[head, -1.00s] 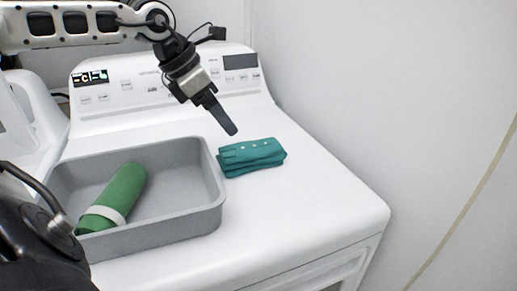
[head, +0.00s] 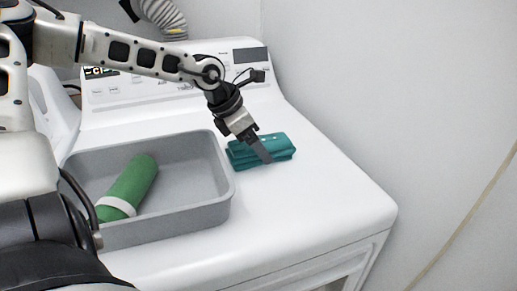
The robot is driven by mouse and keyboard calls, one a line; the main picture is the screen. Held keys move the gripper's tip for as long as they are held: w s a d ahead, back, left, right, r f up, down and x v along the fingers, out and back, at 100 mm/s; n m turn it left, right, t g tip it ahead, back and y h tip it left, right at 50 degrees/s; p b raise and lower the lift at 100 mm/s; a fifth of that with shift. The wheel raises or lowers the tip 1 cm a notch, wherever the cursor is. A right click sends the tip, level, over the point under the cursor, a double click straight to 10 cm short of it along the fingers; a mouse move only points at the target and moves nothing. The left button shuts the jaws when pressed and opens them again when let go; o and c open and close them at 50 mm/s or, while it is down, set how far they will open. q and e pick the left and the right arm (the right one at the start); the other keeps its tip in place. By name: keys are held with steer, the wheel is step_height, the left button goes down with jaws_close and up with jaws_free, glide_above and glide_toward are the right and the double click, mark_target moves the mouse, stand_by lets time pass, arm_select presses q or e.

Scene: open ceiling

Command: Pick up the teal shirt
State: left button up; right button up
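The teal shirt (head: 280,147) lies folded in a small stack on top of the white machine, just right of the grey bin. My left gripper (head: 264,153) reaches down to it from above. One dark finger shows in front of the shirt and hides part of its middle. The second finger is not distinguishable, so I cannot tell the opening or whether the shirt is gripped. The shirt appears to rest on the machine top. My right gripper is not in view.
A grey bin (head: 222,208) holds a rolled green item (head: 135,185) with a white band. It stands close to the shirt's left. The white machine top (head: 320,190) is clear to the right and front. A wall (head: 420,90) rises on the right.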

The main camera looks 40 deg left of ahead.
arm_select(q)
steer(key=shift+x, duration=0.85)
steer(key=c, duration=1.2)
steer(key=shift+r, duration=0.15)
